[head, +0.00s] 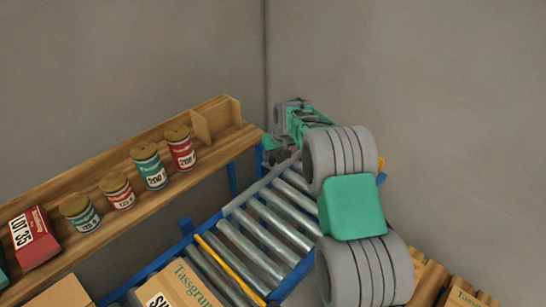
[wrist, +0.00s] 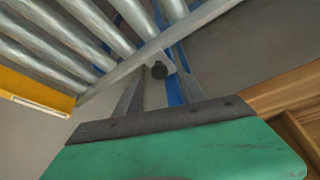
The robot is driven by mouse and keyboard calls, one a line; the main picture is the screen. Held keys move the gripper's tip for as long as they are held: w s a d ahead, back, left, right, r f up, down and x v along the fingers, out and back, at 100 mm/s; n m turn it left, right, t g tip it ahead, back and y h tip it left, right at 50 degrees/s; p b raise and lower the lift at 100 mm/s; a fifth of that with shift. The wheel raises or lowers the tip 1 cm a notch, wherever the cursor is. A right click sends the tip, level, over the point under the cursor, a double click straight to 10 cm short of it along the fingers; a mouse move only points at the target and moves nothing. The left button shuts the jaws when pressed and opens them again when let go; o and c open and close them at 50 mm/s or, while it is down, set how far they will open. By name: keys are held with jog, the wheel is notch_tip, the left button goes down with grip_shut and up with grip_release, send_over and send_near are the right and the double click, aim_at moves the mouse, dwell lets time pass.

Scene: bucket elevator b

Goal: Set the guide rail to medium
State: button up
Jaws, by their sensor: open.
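A long grey rail (head: 262,183), which looks like the guide rail, runs along the far side of the roller conveyor. In the wrist view the rail (wrist: 125,62) crosses diagonally beside the roller ends, and a black knob (wrist: 159,70) sits on a grey bracket by it. My gripper (head: 276,150) is at the far end of the conveyor, small and partly hidden by its own arm. In the wrist view my gripper (wrist: 160,78) is open, with a finger on each side of the knob. I cannot tell whether they touch it. No setting marks are readable.
The conveyor rollers (head: 270,225) sit in a blue frame, with a yellow bar (head: 230,270) across them and a carton (head: 180,289) near the front. A wooden shelf (head: 205,160) with several cans stands left. A yellow piece (wrist: 35,90) shows left in the wrist view. Walls close the corner behind.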

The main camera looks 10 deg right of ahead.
aim_at(271, 166)
jog(key=shift+x, duration=1.45)
jog(key=shift+c, duration=0.5)
jog(key=shift+r, duration=0.1)
grip_shut()
